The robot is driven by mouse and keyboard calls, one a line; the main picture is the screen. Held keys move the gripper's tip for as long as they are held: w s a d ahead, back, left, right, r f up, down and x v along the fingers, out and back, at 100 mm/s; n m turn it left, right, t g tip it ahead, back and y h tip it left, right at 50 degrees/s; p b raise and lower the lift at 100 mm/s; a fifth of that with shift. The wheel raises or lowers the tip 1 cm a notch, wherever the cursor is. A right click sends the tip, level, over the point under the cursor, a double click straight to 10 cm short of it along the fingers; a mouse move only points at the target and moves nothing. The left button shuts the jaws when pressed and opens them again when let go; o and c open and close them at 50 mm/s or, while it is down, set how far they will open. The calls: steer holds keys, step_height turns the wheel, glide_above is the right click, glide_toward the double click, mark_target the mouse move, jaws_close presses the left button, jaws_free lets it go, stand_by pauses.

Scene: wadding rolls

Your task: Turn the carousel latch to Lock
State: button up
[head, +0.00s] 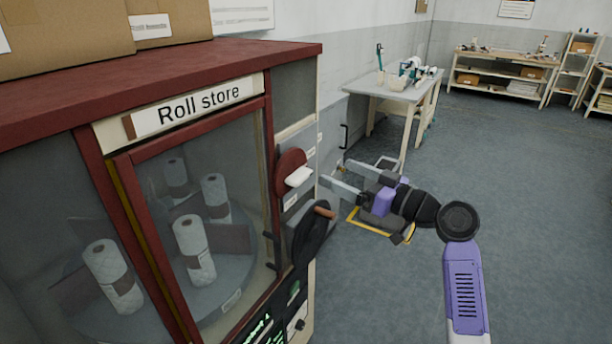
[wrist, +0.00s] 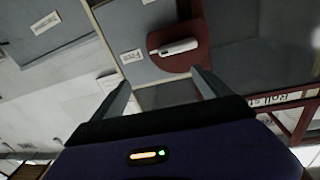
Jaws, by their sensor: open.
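The carousel latch is a dark red disc (head: 291,160) with a white bar handle (head: 298,177), on the pale side panel of the roll store cabinet. In the wrist view the white handle (wrist: 180,47) crosses the red disc (wrist: 185,65), and one end points toward a label (wrist: 131,56) that seems to read Free. My gripper (head: 337,174) is open and empty, just right of the latch in the head view, with its fingers toward the panel and apart from the handle. The Lock label cannot be read.
A black crank wheel (head: 312,236) with a wooden knob sits below the latch. White rolls (head: 194,250) stand behind the cabinet's glass (head: 250,190). A cardboard box (head: 60,35) lies on top. A white table (head: 392,90) stands behind; the floor to the right is clear.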

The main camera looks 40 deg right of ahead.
mark_target(305, 177)
steer(key=shift+w+a+f+n+g+y+p, duration=0.15)
steer(key=shift+w+a+f+n+y+p, duration=0.2)
steer(key=shift+w+a, duration=0.7)
steer(key=shift+w+a+f+n+g+y+p, duration=0.15)
steer(key=shift+w+a+n+y+p, duration=0.3)
steer(key=shift+w, duration=0.85)
steer(key=shift+w+a+f+n+g+y+p, duration=0.1)
steer(key=shift+w+a+f+n+y+p, duration=0.25)
steer(key=shift+w+a, duration=0.75)
steer(key=shift+w+d+r, duration=0.1)
steer(key=c, duration=1.4)
steer(key=shift+o, duration=0.2)
